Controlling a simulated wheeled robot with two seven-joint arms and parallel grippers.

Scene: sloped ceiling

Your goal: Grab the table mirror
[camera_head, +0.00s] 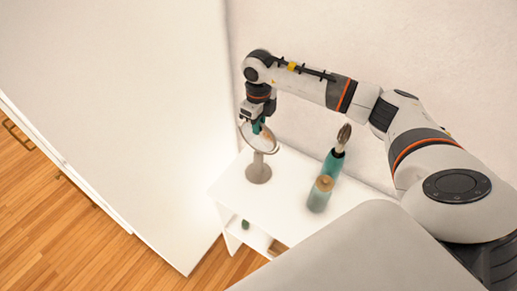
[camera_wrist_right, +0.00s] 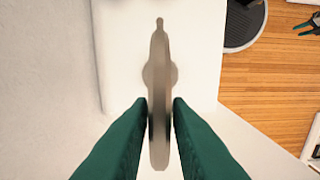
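The table mirror (camera_head: 262,141) stands upright on a white side table, a round tilted disc on a short stem with a round grey-beige base (camera_head: 258,173). My right gripper (camera_head: 257,126) reaches down from above at the mirror's upper rim. In the right wrist view the mirror (camera_wrist_right: 159,70) shows nearly edge-on, running between the two green fingers of my right gripper (camera_wrist_right: 160,108). The fingers lie close along both its faces with almost no gap, and look shut on it. My left gripper is not in view.
The white side table (camera_head: 290,222) has a lower shelf with small items. Walls are close behind and left. Wooden floor (camera_head: 60,225) is open at lower left.

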